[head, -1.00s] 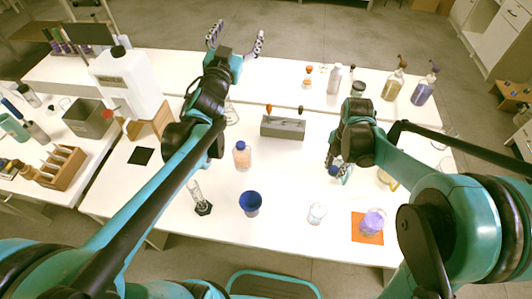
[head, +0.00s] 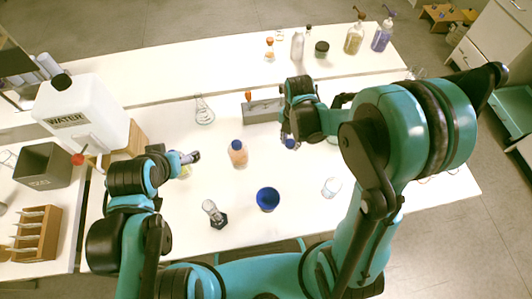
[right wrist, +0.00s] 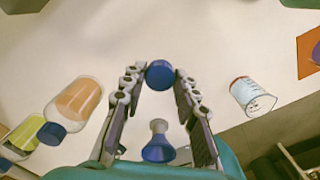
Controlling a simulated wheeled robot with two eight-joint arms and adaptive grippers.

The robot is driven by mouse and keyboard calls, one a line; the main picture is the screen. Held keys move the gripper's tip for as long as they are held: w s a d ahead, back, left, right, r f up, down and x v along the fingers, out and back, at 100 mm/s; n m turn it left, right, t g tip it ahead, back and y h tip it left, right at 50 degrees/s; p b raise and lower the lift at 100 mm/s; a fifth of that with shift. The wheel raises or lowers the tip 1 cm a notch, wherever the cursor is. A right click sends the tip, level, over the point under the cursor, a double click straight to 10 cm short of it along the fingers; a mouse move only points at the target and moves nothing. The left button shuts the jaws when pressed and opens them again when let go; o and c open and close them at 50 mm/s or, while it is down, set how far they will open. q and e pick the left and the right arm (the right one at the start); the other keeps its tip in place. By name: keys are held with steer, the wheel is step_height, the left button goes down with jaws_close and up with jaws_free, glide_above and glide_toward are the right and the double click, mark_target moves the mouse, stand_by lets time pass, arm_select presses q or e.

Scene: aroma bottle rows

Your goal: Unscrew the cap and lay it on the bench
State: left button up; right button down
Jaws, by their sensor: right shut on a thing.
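My right gripper (right wrist: 160,85) is shut on a blue cap (right wrist: 160,75), which sits between its fingertips in the right wrist view; no bottle shows under it. The cap also shows below the right gripper (head: 289,138) in the head view. My left gripper (head: 188,158) is low over the bench, by a small bottle with yellow contents (head: 184,170). Whether its fingers touch that bottle is unclear.
A blue funnel-like vessel (head: 267,200), a beaker (head: 331,187) and a glass cylinder (head: 215,213) stand near the front. A grey rack (head: 262,110) is behind the right gripper. A water canister (head: 80,115) stands at left. Bare bench lies between the vessel and beaker.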

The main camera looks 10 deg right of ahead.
steer(key=b, duration=0.3)
glide_above(265, 161)
step_height(265, 161, down, 6)
steer(key=shift+r, duration=0.25)
steer(key=shift+f+b, duration=0.8)
steer(key=shift+f, duration=1.1)
steer(key=shift+f, duration=0.2)
steer(key=c, duration=1.1)
jaws_free()
steer(key=shift+c, duration=0.2)
